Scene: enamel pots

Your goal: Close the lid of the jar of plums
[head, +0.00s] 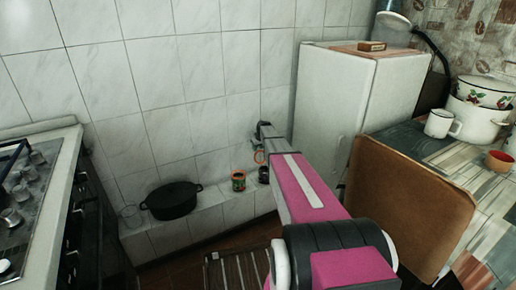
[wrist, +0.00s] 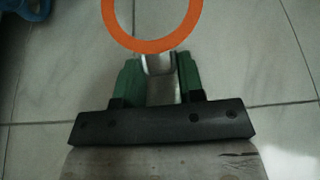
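The jar that seems to be the plums (head: 264,175) is a small dark jar on the tiled ledge, partly hidden by my arm. In the wrist view a large orange ring (wrist: 119,38) lies just beyond my fingertips.
A jar with a green and orange label (head: 238,181), a black pot (head: 172,200) and a clear glass (head: 131,215) stand on the ledge (head: 205,222) to the left. The fridge (head: 335,105) is close on the right. A stove (head: 45,195) is at far left.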

